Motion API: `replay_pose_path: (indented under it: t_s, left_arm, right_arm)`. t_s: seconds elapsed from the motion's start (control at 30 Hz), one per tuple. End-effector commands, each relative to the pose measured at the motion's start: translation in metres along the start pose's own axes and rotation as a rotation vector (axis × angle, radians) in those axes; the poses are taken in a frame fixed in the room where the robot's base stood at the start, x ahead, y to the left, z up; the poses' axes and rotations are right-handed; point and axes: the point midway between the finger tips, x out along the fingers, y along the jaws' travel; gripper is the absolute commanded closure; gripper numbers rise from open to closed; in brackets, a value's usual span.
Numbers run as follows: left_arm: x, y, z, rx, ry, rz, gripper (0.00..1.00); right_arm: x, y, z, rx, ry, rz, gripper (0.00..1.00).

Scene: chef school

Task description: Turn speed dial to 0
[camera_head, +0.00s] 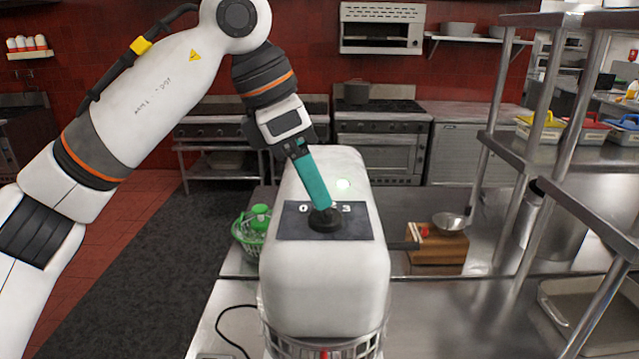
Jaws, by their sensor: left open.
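The black speed dial (325,223) sits on a dark panel (357,228) on top of a white mixer (325,290). The panel shows a 0 on the left and a 3 on the right; marks between them are hidden by my gripper. My left gripper (322,204) comes down from the upper left, its teal fingers reaching the top of the dial. The fingers are open; whether they straddle or touch the dial is not clear. The dial's pointing direction is hidden. A green light glows on the mixer behind the panel. My right gripper is not in view.
The mixer stands at a steel counter (450,310). A green basket (247,238) is to its left. A wooden block (440,257) and a metal bowl (450,222) are to its right. Steel shelving (560,190) rises at the right. A black cable lies at the lower left.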

Motion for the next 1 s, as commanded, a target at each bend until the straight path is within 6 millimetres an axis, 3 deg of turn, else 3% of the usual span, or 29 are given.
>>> replay_pose_path:
  t_s: [0.23, 0.57, 0.87, 1.0]
  left_arm:
    - [0.028, 0.0, 0.0, 0.001, 0.0, 0.002, 0.36]
    - [0.033, 0.0, 0.0, 0.0, 0.001, 0.0, 0.36]
    - [0.032, 0.0, 0.0, -0.001, 0.002, 0.0, 0.81]
    - [0.034, 0.0, 0.001, -0.018, 0.002, -0.009, 0.81]
  right_arm:
    - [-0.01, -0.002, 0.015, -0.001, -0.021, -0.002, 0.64]
    - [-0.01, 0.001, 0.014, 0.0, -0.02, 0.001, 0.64]
    - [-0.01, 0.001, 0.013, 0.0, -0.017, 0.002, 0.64]
    - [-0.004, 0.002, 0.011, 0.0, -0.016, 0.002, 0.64]
